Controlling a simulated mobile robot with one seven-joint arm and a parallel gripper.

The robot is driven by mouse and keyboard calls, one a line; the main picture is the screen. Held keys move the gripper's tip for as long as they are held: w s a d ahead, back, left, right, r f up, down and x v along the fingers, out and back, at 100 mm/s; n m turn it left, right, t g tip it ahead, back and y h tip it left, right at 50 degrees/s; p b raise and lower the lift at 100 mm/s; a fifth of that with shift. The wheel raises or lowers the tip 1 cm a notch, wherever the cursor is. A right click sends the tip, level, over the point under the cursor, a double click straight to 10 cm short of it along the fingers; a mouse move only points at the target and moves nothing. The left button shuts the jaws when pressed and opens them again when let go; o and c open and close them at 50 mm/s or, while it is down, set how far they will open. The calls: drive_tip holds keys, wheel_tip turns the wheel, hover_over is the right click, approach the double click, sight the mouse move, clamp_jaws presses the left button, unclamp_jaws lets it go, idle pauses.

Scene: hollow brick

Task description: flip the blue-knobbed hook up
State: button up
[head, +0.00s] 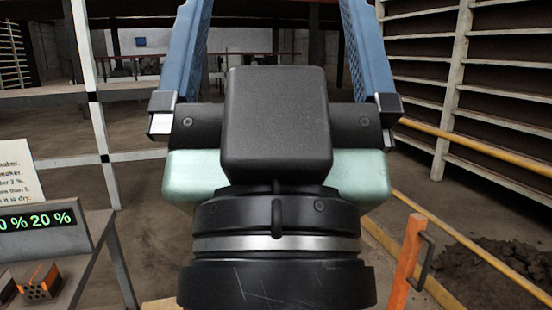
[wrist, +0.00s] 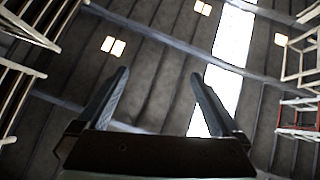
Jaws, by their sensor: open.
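My gripper (head: 277,40) stands raised in the middle of the head view, with its two blue fingers wide apart and nothing between them. The fingers run off the top edge of that view. In the wrist view my gripper (wrist: 160,76) points up at the roof, also open and empty. I see no blue-knobbed hook in either view; my gripper and wrist cover much of the middle of the head view.
An orange post with a dark handle (head: 408,265) stands at the lower right. Yellow rails (head: 470,151), racks (head: 480,70) and an earth heap (head: 490,265) lie right.

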wheel_tip(320, 180, up, 12)
drive_tip(key=p, duration=0.9)
drive_tip(key=shift+p, duration=0.4)
